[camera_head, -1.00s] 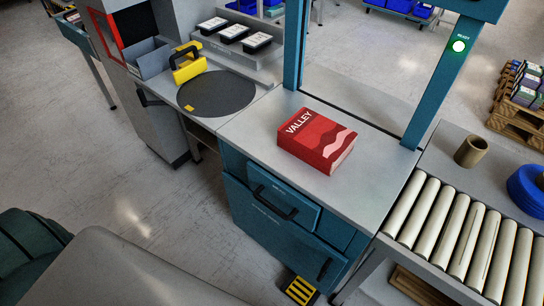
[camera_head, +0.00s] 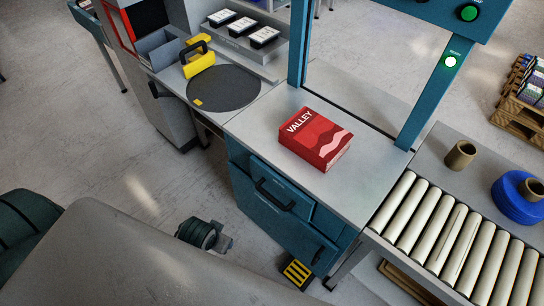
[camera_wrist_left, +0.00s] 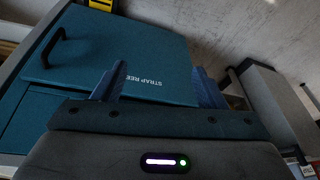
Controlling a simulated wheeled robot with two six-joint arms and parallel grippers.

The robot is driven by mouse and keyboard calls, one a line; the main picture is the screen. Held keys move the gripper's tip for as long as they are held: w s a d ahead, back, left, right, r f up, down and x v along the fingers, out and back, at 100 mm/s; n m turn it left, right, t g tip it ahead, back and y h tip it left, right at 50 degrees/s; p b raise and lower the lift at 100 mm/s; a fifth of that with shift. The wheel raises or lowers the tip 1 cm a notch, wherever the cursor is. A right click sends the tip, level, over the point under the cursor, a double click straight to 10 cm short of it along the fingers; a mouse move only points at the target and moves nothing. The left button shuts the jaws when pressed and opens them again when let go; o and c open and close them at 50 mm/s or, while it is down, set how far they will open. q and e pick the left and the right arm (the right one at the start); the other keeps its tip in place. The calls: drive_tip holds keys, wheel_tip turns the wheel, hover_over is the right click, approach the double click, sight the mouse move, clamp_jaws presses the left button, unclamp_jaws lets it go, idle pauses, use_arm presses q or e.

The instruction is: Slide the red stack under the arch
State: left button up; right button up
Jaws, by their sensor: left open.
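The red stack (camera_head: 315,138), a thick red block marked VALLEY, lies flat on the grey worktop in the head view. It is in front of the arch (camera_head: 428,98), a teal frame with a lit green lamp, and is not under it. My left gripper (camera_wrist_left: 158,84) is open and empty in the left wrist view, its two blue fingers apart in front of a teal cabinet panel (camera_wrist_left: 140,45). A dark part of mine shows low beside the cabinet in the head view; its fingertips cannot be made out there. My right gripper is not in view.
A roller conveyor (camera_head: 440,235) adjoins the worktop (camera_head: 265,125) on the right. A black round plate (camera_head: 225,88) and yellow tool (camera_head: 198,65) are at the left. A brown ring (camera_head: 460,155) and blue roll (camera_head: 515,205) stand beyond the rollers. The worktop around the stack is clear.

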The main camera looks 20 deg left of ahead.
use_arm(q)
wheel_tip(320, 180, up, 8)
drive_tip(key=w+d+t+p, duration=0.1)
drive_tip(key=w+d, duration=0.1)
drive_tip(key=w, duration=0.1)
drive_tip(key=m+t+h, duration=0.3)
drive_tip(key=t+h, duration=0.2)
drive_tip(key=t, duration=0.2)
approach(301, 152)
drive_tip(key=f+b, duration=0.1)
drive_tip(key=b, duration=0.1)
drive_tip(key=f+b, duration=0.1)
drive_tip(key=b, duration=0.1)
drive_tip(key=shift+w+d+f+b, duration=0.15)
drive_tip(key=shift+w+d+b, duration=0.1)
drive_tip(key=shift+w+b, duration=0.15)
drive_tip(key=w, duration=0.2)
drive_tip(key=w+d, duration=0.1)
drive_tip(key=shift+d+f, duration=0.1)
drive_tip(key=shift+f, duration=0.2)
drive_tip(key=shift+w+d, duration=0.1)
drive_tip(key=shift+w, duration=0.2)
drive_tip(key=shift+w, duration=0.1)
